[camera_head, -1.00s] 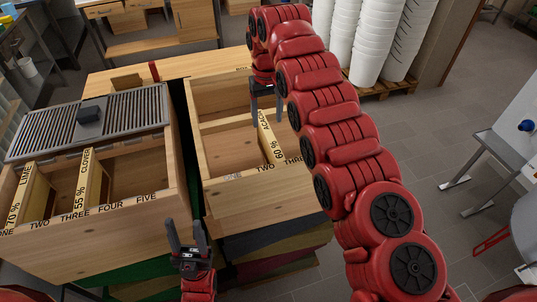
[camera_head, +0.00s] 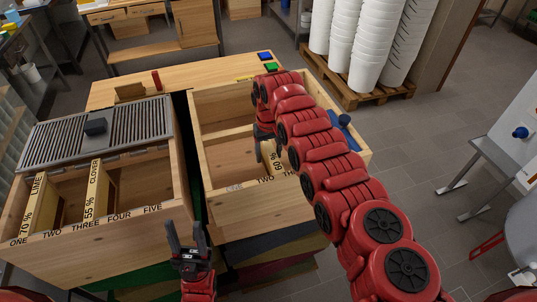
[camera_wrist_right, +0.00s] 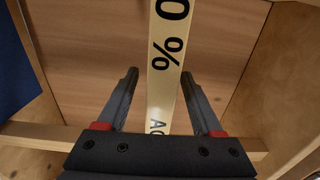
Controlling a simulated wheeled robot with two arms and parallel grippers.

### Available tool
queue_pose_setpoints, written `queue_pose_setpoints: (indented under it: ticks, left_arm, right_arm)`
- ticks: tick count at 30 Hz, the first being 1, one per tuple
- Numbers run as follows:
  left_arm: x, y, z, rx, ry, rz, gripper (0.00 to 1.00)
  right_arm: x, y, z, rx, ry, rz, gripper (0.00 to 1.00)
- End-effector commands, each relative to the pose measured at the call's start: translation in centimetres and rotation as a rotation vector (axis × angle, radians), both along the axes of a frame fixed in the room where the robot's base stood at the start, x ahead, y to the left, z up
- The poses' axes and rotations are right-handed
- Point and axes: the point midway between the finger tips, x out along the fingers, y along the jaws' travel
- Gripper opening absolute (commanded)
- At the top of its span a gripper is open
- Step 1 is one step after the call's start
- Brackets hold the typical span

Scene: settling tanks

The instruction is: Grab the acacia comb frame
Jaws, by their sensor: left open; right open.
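The acacia comb frame (camera_head: 270,163) stands in the right wooden box, partly hidden by my right arm; its top bar shows "60 %". In the right wrist view the pale top bar of the frame (camera_wrist_right: 163,70) runs lengthwise between the fingers of my right gripper (camera_wrist_right: 160,76), with the start of "AC" near the palm. The fingers are open, one on each side, with gaps visible. In the head view my right gripper (camera_head: 266,148) is low inside the box, largely hidden by its arm. My left gripper (camera_head: 185,230) is open and empty in front of the boxes.
The left box (camera_head: 90,243) holds the lime frame (camera_head: 34,205) and clover frame (camera_head: 94,190), with a grey slatted grid (camera_head: 130,122) behind. The right box's walls (camera_head: 192,135) surround my right gripper. White bucket stacks (camera_head: 365,40) stand on a pallet behind.

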Motion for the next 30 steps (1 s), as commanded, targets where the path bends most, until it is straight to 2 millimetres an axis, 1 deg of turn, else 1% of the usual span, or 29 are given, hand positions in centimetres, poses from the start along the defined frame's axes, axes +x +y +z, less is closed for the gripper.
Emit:
queue_pose_setpoints:
  ticks: [1,6,7,18,30]
  left_arm:
    - [0.01,0.00,0.22,0.000,0.000,0.000,0.50]
    - [0.00,0.00,0.07,0.000,0.000,0.000,0.50]
    - [0.01,0.00,0.07,0.000,0.000,0.000,0.50]
    - [0.00,0.00,0.07,0.000,0.000,0.000,0.50]
    - [0.00,0.00,0.07,0.000,0.000,0.000,0.50]
  right_arm:
    - [-0.01,0.09,-0.22,0.000,-0.001,0.002,0.68]
    - [0.10,0.07,-0.35,0.002,-0.005,0.002,0.68]
    - [0.10,0.07,-0.35,0.002,-0.005,0.002,0.66]
    - [0.10,0.05,-0.31,0.001,-0.004,0.001,0.00]
    - [0.10,0.04,-0.28,0.001,-0.004,0.001,0.00]
